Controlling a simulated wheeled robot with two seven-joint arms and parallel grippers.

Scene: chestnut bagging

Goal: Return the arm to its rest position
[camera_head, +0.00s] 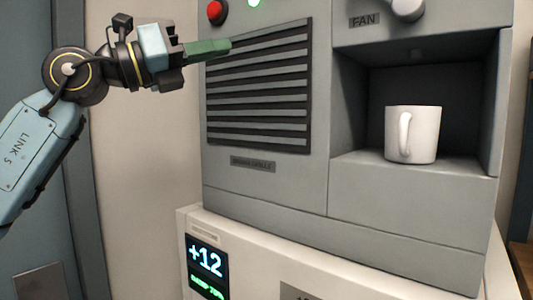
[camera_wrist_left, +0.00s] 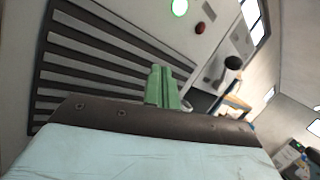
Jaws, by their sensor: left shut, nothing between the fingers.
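My left arm comes in from the left in the head view. Its gripper (camera_head: 222,46) has green fingers that are closed together and empty. The fingertips overlap the upper left corner of the louvred grille (camera_head: 258,95) in the picture; whether they touch it I cannot tell. In the left wrist view the shut green fingers (camera_wrist_left: 160,85) point toward the same machine front, with the dark slats on their left. My right gripper is not in either view.
A grey machine (camera_head: 265,185) holds a white mug (camera_head: 425,135) in its recess at the right. A red button (camera_head: 217,11) and a lit green lamp (camera_head: 254,2) sit above the grille. Below is a white unit with a display (camera_head: 207,265). A pale wall (camera_head: 140,190) lies left of the machine.

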